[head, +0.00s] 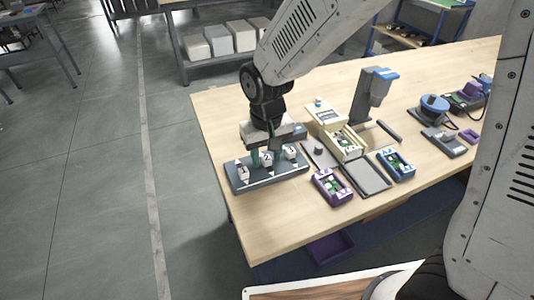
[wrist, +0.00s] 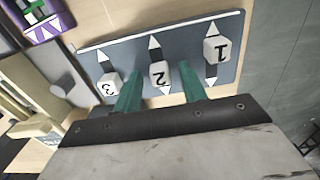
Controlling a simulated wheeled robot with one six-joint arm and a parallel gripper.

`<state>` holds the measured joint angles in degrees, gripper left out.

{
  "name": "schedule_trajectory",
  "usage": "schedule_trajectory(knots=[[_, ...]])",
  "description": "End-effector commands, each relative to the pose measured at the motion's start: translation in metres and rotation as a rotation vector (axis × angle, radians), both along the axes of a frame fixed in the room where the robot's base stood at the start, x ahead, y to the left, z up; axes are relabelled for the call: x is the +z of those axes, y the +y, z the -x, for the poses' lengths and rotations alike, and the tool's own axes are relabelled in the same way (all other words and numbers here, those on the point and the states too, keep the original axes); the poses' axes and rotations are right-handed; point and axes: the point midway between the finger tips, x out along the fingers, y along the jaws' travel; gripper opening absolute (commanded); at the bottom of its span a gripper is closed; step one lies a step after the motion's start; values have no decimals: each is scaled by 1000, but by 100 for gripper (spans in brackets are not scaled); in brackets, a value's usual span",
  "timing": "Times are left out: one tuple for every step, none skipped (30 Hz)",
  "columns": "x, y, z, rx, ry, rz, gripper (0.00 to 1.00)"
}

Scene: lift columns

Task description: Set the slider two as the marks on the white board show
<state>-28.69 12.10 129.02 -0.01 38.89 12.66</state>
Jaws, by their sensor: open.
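The slider board (head: 262,179) is a dark grey plate near the table's left corner. It carries three white numbered blocks in slots with white triangles at their ends. Slider two (wrist: 159,73) is the middle block, nearer the lower end of its slot in the wrist view. Slider one (wrist: 217,49) is to its right there and slider three (wrist: 109,85) to its left. My gripper (wrist: 161,72) is open, its green fingers on either side of slider two, with visible gaps. It also shows over the board in the head view (head: 268,158). I cannot make out a marked white board.
A purple tray (head: 332,187), a grey flat panel (head: 367,176) and a blue tray (head: 396,166) lie right of the board. Bare table lies left of the board.

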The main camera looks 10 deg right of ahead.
Motion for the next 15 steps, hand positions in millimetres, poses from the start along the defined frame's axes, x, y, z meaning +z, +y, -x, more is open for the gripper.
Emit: schedule_trajectory(knots=[[0,0,0,0,0,0,42],[0,0,0,0,0,0,42],[0,0,0,0,0,0,42],[0,0,0,0,0,0,42],[0,0,0,0,0,0,39],[0,0,0,0,0,0,28],[0,0,0,0,0,0,20],[0,0,0,0,0,0,11],[0,0,0,0,0,0,0],[0,0,0,0,0,0,0],[0,0,0,0,0,0,0],[0,0,0,0,0,0,0],[0,0,-1,0,0,0,0],[0,1,-2,0,0,0,0],[0,2,-5,0,0,0,0]])
